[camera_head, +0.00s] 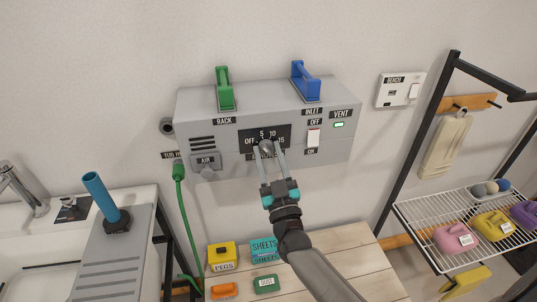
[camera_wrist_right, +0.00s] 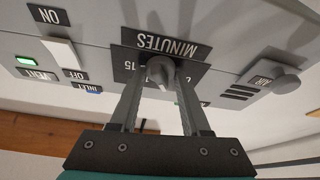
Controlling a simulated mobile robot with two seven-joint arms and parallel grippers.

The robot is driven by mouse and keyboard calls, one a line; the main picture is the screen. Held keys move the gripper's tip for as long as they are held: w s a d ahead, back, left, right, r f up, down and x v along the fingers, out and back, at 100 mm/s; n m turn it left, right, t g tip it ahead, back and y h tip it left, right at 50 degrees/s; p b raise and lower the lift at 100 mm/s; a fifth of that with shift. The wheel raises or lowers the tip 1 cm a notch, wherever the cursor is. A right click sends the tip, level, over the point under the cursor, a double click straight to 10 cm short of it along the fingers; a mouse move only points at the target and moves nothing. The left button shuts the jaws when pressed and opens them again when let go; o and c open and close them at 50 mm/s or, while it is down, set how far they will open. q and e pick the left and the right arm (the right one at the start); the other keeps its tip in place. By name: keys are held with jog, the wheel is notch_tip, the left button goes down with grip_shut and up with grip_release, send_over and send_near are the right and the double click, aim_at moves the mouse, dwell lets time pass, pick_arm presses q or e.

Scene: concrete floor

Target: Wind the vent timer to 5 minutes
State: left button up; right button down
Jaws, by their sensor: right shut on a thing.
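The vent timer is a grey knob (camera_head: 266,147) on a black dial plate (camera_head: 284,131) marked OFF, 5, 10 and 15, on the front of a grey wall box (camera_head: 235,150). My right gripper (camera_head: 268,151) is shut on the timer knob, one finger on each side. In the right wrist view the knob (camera_wrist_right: 160,70) shows between the fingers of the right gripper (camera_wrist_right: 159,78), beside an upside-down MINUTES label (camera_wrist_right: 167,45). I cannot tell which mark the knob points at. My left gripper is not in view.
A white switch (camera_head: 313,138) and a green VENT light (camera_head: 339,125) are right of the dial. A green handle (camera_head: 224,89) and a blue handle (camera_head: 305,81) stand on top. An AIR knob (camera_head: 208,171) and green hose (camera_head: 186,215) are left. A wooden table (camera_head: 330,251) is below.

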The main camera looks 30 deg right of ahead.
dwell(0.8)
jog(key=shift+c, duration=1.9)
grip_release()
jog(key=b+v, duration=0.1)
jog(key=v, duration=1.4)
jog(key=shift+a, duration=0.1)
